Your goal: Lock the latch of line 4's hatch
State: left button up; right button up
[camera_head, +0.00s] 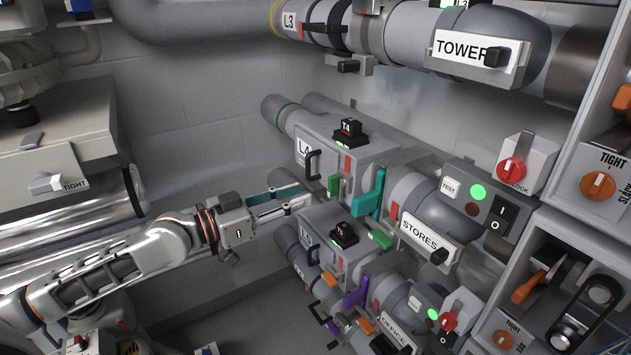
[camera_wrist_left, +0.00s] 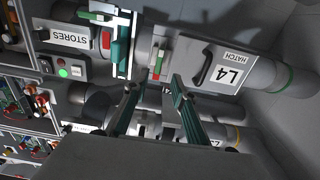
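Line 4's hatch (camera_head: 309,143) is a grey box on the L4 pipe, with a black handle (camera_head: 313,164); its L4 HATCH plate shows upside down in the wrist view (camera_wrist_left: 231,68). The hatch looks closed. Beside the handle is a small green latch (camera_head: 334,186) with a red mark near it; green and red parts also show in the wrist view (camera_wrist_left: 160,58). My left gripper (camera_head: 304,196) is open and empty, just left of the latch in the head view. Its fingers (camera_wrist_left: 157,83) point toward the latch, apparently without touching it. My right gripper is not in view.
A teal lever (camera_head: 370,194) stands right of the latch, before the STORES pipe (camera_head: 418,232). A similar hatch line with a purple lever (camera_head: 356,292) lies below. The TOWER pipe (camera_head: 480,48) runs above. Open wall space (camera_head: 230,120) lies left of the hatch.

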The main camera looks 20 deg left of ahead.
aim_at(329, 185)
pick_arm(q)
jog(key=x, duration=0.6)
jog(key=shift+d+r+p, duration=0.1)
jog(key=shift+d+p, duration=0.1)
jog(key=shift+p, duration=0.2)
jog(key=shift+w+d, duration=0.4)
jog(key=shift+w, duration=0.1)
grip_shut()
